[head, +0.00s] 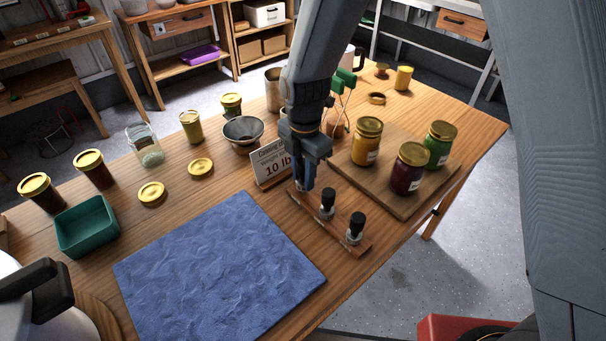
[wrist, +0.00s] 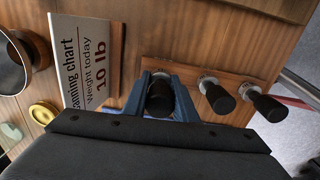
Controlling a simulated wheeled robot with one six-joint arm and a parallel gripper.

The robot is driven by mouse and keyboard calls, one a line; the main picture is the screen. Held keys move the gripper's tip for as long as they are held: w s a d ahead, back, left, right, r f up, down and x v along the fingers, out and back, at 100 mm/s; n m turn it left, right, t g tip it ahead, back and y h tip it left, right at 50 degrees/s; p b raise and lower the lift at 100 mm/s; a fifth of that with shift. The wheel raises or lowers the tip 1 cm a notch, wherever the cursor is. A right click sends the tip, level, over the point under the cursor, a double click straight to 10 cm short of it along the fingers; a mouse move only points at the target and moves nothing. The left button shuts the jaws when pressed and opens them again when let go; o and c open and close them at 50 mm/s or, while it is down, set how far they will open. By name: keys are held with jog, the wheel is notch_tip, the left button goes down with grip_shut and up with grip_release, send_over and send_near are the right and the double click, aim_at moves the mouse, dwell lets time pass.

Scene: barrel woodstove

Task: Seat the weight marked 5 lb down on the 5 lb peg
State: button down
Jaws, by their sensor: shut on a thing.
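My gripper (head: 303,184) points down over the left end of a narrow wooden rack (head: 312,217). In the wrist view, its blue fingers are shut on a weight with a black knob (wrist: 160,98). The fingers hide much of this weight, so I cannot tell whether it touches the rack or sits on a peg. Two more black-knobbed weights stand on the rack to the right, a middle one (head: 328,202) and an end one (head: 356,228); both also show in the wrist view. No weight markings or peg labels are readable.
A canning chart card reading 10 lb (head: 274,168) stands close to the left of my gripper. A wooden board (head: 402,203) with three filled jars is to the right. A blue mat (head: 220,275) lies in front. A metal funnel (head: 242,132) stands behind the card.

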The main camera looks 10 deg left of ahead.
jog(key=shift+f+b, duration=0.6)
jog(key=shift+f, duration=0.6)
jog(key=c, duration=1.4)
grip_release()
jog(key=shift+o, duration=0.2)
jog(key=shift+r, duration=0.2)
jog(key=shift+r+p, duration=2.05)
jog(key=shift+r, duration=0.85)
